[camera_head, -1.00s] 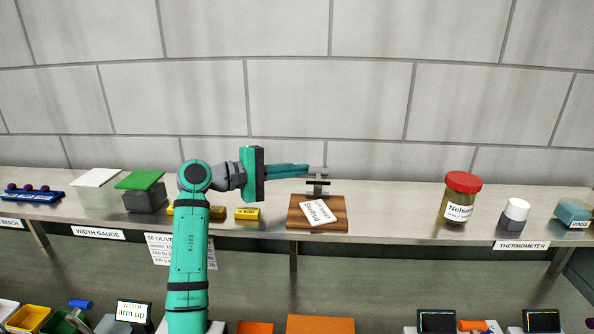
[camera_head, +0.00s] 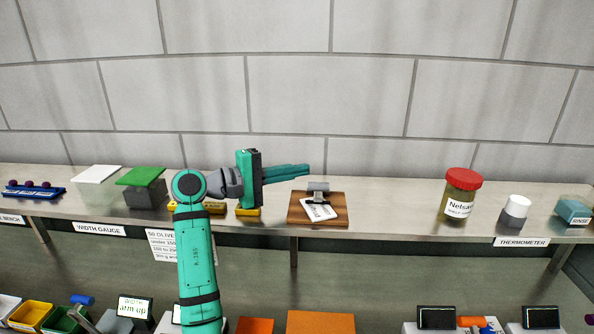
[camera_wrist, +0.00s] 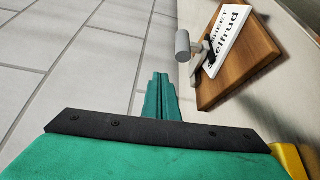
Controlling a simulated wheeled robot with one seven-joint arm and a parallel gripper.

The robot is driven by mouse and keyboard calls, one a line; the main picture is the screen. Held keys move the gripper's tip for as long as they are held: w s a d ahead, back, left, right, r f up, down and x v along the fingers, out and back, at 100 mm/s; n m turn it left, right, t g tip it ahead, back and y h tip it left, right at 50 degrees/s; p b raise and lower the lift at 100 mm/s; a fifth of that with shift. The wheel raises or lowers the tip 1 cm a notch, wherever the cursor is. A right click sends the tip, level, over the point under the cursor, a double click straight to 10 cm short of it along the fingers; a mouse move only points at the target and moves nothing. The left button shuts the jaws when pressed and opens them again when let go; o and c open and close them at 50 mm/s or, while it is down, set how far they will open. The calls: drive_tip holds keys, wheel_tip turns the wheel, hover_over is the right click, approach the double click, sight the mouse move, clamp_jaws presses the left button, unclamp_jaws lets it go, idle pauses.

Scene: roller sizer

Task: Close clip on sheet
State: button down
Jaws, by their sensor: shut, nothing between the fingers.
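A wooden clipboard (camera_head: 297,217) lies on the shelf, with a white sheet (camera_head: 323,212) on it. The metal clip (camera_head: 317,190) has a grey cylindrical head and sits at the sheet's back edge. In the wrist view the clip (camera_wrist: 196,50) reaches over the sheet's edge, with the sheet (camera_wrist: 231,37) lettered "SHEET Skelfrud". I cannot tell whether it presses on the paper. My gripper (camera_head: 306,170) is shut and empty, just left of and above the clip. In the wrist view its fingers (camera_wrist: 161,82) point toward the wall, apart from the clip.
A green-lidded box (camera_head: 140,180) stands left. A red-lidded jar (camera_head: 461,196) and a white-capped container (camera_head: 516,212) stand right. The shelf between clipboard and jar (camera_head: 395,208) is clear.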

drive_tip(key=shift+a, duration=0.1)
idle(0.4)
drive_tip(key=v, duration=1)
drive_tip(key=shift+s+a, duration=0.15)
drive_tip(key=shift+a, duration=0.1)
